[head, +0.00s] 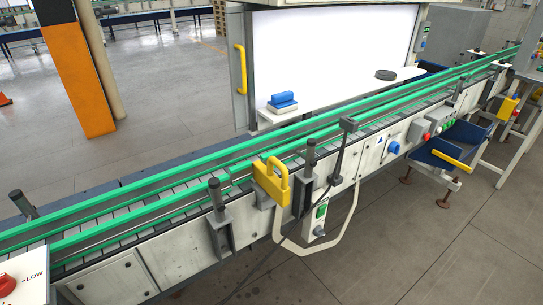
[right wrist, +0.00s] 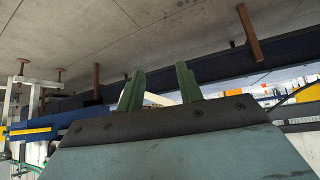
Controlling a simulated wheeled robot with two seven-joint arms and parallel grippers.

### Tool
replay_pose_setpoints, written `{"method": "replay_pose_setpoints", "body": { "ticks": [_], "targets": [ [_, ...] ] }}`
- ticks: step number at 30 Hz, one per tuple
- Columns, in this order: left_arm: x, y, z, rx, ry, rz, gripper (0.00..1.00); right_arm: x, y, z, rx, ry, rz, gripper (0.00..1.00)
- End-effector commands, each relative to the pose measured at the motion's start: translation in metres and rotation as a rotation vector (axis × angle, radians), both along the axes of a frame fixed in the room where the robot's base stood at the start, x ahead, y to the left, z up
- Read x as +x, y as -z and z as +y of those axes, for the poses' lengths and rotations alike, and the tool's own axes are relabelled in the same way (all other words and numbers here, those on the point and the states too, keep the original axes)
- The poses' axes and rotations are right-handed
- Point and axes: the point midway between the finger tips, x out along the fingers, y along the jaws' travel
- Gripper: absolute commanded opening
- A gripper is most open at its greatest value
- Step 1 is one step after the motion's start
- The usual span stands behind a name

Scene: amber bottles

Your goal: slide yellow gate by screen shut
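A yellow gate piece (head: 270,182) with a looped handle sits at the near rail of the green-edged conveyor (head: 160,190), in the middle of the head view. The large white screen (head: 335,45) stands behind the conveyor, with a yellow upright handle (head: 240,68) on its left frame post. I cannot tell from this view how far the gate piece reaches across the belt. My right gripper (right wrist: 160,88) shows in the right wrist view, its two green fingers apart with nothing between them. Neither gripper shows in the head view.
A blue block (head: 283,102) and a dark disc (head: 385,75) lie on the ledge below the screen. A blue bin (head: 446,148) with a yellow bar hangs at the conveyor's right. A control box (head: 320,216) and a looped pale tube hang below the gate piece. The belt looks empty.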

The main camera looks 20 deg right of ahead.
Motion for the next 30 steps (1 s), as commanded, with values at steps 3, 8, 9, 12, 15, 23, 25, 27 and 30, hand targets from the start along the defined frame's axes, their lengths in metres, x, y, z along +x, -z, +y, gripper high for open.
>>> {"method": "replay_pose_setpoints", "body": {
  "ticks": [3,8,9,12,15,23,25,27,30],
  "targets": [
    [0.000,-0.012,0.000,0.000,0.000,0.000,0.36,0.070,-0.101,0.007,0.059,-0.010,-0.215,0.36],
    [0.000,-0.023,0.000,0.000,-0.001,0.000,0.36,0.122,-0.238,0.028,0.167,-0.047,-0.468,0.36],
    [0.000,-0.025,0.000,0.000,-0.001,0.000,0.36,0.128,-0.272,0.036,0.198,-0.061,-0.523,0.36],
    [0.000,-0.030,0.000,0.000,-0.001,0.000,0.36,0.134,-0.346,0.053,0.268,-0.102,-0.643,0.36],
    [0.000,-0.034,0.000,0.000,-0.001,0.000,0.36,0.131,-0.402,0.068,0.329,-0.138,-0.727,0.36],
    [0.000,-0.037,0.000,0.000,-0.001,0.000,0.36,0.124,-0.459,0.085,0.396,-0.183,-0.813,0.36],
    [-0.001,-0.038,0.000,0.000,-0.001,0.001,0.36,0.128,-0.460,0.087,0.397,-0.183,-0.816,0.36],
    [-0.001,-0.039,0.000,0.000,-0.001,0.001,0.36,0.136,-0.460,0.090,0.397,-0.183,-0.815,0.36],
    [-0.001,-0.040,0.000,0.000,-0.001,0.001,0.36,0.151,-0.461,0.095,0.396,-0.183,-0.816,0.36]
  ]
}}
